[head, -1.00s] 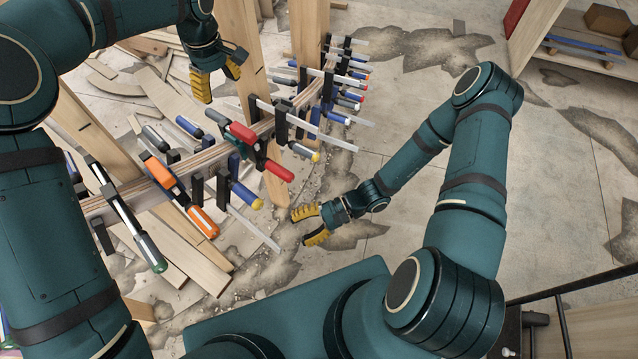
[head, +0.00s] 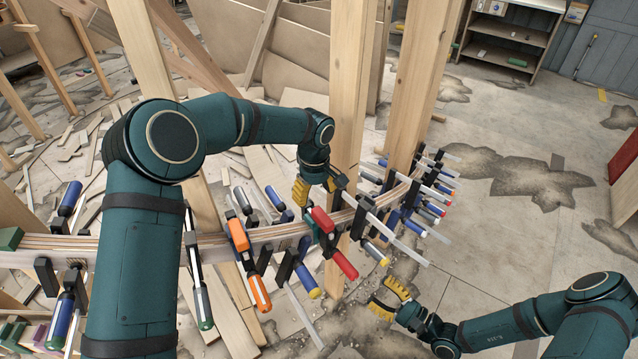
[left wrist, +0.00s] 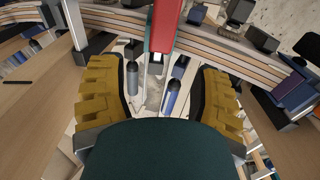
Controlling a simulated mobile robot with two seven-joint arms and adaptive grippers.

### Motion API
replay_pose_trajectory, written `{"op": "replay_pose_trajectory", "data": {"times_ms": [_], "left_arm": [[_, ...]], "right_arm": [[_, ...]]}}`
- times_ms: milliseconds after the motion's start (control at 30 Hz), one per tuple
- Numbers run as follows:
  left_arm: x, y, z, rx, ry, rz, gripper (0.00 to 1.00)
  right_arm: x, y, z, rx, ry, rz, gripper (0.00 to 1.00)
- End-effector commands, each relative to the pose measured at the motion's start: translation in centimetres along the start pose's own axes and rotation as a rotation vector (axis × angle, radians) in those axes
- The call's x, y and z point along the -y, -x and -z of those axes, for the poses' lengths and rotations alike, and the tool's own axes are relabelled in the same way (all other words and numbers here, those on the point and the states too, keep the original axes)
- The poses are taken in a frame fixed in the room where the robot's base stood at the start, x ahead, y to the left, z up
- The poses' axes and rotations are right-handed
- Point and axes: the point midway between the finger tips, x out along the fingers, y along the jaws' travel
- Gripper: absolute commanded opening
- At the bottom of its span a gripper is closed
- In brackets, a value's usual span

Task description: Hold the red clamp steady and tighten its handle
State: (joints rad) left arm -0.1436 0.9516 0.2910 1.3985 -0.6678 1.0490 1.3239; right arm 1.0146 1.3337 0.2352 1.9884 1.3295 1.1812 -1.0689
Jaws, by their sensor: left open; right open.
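The red clamp (head: 320,221) sits on the curved laminated stringer (head: 270,236) near the middle of the head view. Its red handle (head: 344,265) hangs on the near side, angled down to the right. My left gripper (head: 318,190) is open just behind and above the clamp, with yellow fingers. In the left wrist view the red part of the clamp (left wrist: 165,25) shows at top centre, ahead of the space between the open fingers (left wrist: 160,95), with nothing between them. My right gripper (head: 390,298) is open and empty, below and right of the red handle, apart from it.
An orange clamp (head: 238,235) stands left of the red one, and blue-handled clamps (head: 306,280) stand close by. Several more clamps line the stringer to the right. Wooden posts (head: 350,100) rise behind it. The floor at right (head: 500,230) is clear.

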Motion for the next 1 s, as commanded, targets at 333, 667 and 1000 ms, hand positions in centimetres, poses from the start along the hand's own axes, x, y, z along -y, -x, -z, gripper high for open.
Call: {"op": "replay_pose_trajectory", "data": {"times_ms": [333,667,1000], "left_arm": [[0.0,-5.2,-0.1,0.002,-0.002,0.0,0.64],[0.0,-6.4,0.0,0.0,0.0,-0.001,0.64],[0.0,-6.4,0.0,0.0,0.0,-0.001,0.03]], "right_arm": [[0.0,0.0,0.0,0.001,0.0,-0.001,0.46],[0.0,0.0,0.0,0.001,-0.001,-0.001,0.46],[0.0,0.0,0.0,0.001,0.0,-0.002,0.46]]}}
